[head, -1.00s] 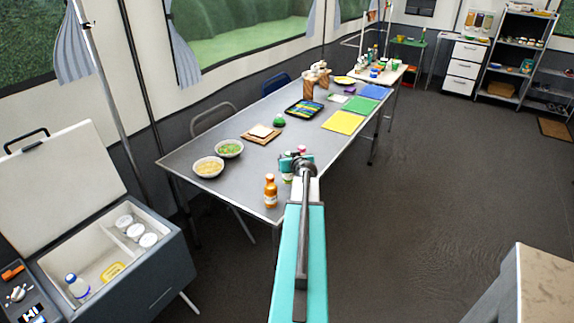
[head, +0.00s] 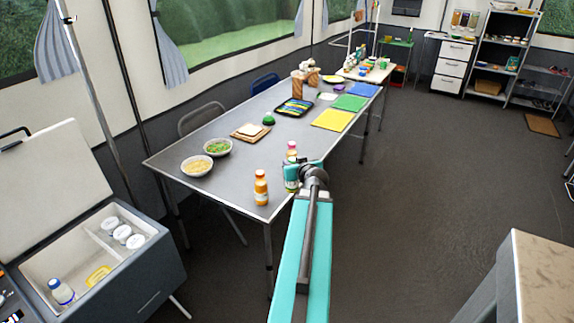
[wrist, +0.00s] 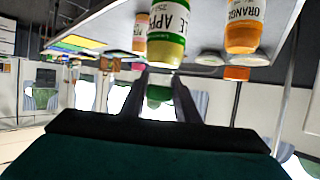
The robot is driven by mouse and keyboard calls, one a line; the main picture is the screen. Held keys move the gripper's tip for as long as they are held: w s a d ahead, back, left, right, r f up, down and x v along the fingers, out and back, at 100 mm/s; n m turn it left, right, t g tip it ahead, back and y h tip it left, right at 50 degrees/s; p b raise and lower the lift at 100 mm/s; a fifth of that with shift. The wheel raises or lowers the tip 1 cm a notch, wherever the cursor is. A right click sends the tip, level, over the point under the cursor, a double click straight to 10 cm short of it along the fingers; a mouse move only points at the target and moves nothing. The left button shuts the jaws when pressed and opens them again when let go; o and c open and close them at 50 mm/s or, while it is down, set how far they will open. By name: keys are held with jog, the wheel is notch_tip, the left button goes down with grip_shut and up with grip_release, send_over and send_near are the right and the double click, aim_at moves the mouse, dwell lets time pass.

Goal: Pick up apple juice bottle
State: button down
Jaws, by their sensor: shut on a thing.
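The apple juice bottle (wrist: 168,32), with a white label and green lower band, shows large and upside down in the wrist view. My gripper (wrist: 161,78) has its two dark fingers on either side of the bottle's green cap end, shut on it. In the head view my gripper (head: 302,172) is at the near right corner of the long table (head: 228,188). There the arm hides most of the bottle. I cannot tell whether its base is on the tabletop.
An orange juice bottle (head: 261,188) stands close left of my gripper. A pink-capped bottle (head: 292,152) stands just behind. An open cooler (head: 110,262) stands left.

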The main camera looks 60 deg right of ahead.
jog(key=shift+s+a+r+p, duration=0.2)
jog(key=shift+s+r+p, duration=0.1)
jog(key=shift+p, duration=2.15)
jog(key=shift+s+p, duration=0.1)
jog(key=shift+p, duration=0.3)
jog(key=s+a+p, duration=0.1)
jog(key=p, duration=0.4)
jog(key=shift+s+r, duration=0.1)
jog(key=shift+s, duration=0.1)
jog(key=s+a+p, duration=0.1)
jog(key=s+p, duration=0.1)
jog(key=p, duration=0.2)
jog(key=shift+s+a, duration=0.1)
